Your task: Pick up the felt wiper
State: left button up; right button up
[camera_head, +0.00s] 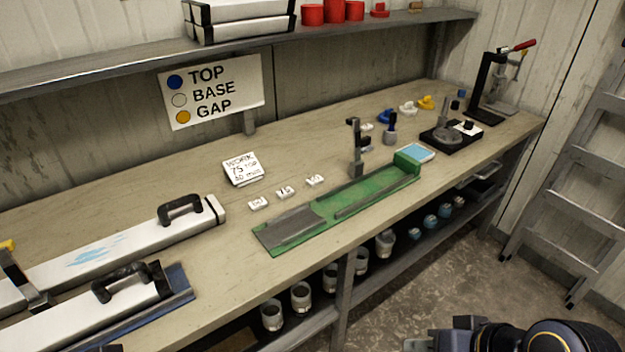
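I cannot single out the felt wiper for certain. My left gripper cannot be made out; a small dark shape at the lower left edge is unclear.
A green tray (345,211) with grey pieces lies along the bench's front edge, beside a black upright post (355,150) and a light blue pad (416,152). Long white cases (125,240) fill the left. A black press (488,85) stands far right. A ladder (580,160) leans right.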

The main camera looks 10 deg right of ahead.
aim_at(365, 146)
jog(key=u, duration=1)
jog(key=z, duration=1.55)
jog(key=i+l, duration=0.7)
jog(key=l, duration=0.2)
jog(key=i+l, duration=0.15)
jog(key=i, duration=0.2)
jog(key=i+l, duration=0.2)
jog(key=i, duration=0.2)
jog(key=i+l+z, duration=0.1)
jog(key=i, duration=0.25)
